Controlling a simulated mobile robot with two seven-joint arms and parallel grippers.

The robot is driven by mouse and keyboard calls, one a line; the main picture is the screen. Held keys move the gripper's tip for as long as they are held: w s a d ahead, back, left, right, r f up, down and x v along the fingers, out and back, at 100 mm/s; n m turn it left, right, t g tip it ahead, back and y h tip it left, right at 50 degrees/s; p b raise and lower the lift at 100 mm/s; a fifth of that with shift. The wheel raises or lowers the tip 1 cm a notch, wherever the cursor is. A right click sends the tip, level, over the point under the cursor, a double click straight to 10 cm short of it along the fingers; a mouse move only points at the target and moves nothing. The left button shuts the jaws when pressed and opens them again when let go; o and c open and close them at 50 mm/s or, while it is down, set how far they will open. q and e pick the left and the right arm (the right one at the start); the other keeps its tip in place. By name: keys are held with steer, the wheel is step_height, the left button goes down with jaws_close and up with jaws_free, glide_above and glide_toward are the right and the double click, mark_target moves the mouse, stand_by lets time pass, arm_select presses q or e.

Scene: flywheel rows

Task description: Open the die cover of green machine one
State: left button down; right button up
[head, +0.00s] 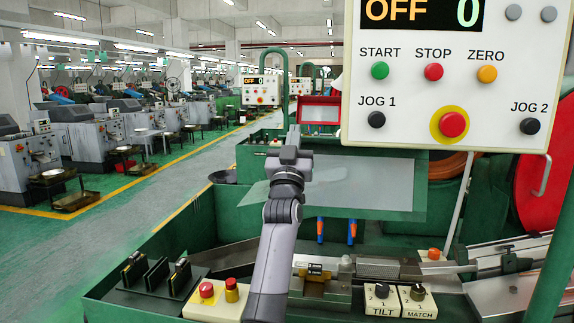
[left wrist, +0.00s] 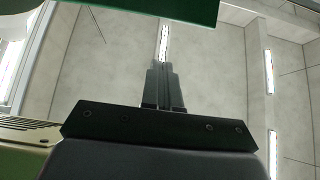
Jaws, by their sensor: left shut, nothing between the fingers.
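The die cover (head: 365,187) of the near green machine is a see-through panel with a green frame, right of centre in the head view. It stands tilted up above the machine bed, with the bed visible below it. My left gripper (head: 294,131) points upward at the cover's left side, fingers together and empty. I cannot tell whether it touches the cover. In the left wrist view the shut fingers (left wrist: 164,75) point at the ceiling, and a green edge (left wrist: 150,12) crosses the top. My right gripper is out of view.
A control panel (head: 455,75) reading OFF and 0 hangs at upper right. A red wheel (head: 545,150) is at the right edge. TILT and MATCH knob boxes (head: 400,300), a two-button box (head: 217,300) and black holders (head: 155,273) line the front. An open aisle (head: 150,215) runs left.

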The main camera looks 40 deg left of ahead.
arm_select(q)
steer(key=s+r+b+v, duration=0.1)
steer(key=b+v, duration=0.1)
steer(key=v, duration=0.7)
steer(key=shift+s+d, duration=0.15)
steer(key=shift+d, duration=0.25)
steer(key=shift+r, duration=0.1)
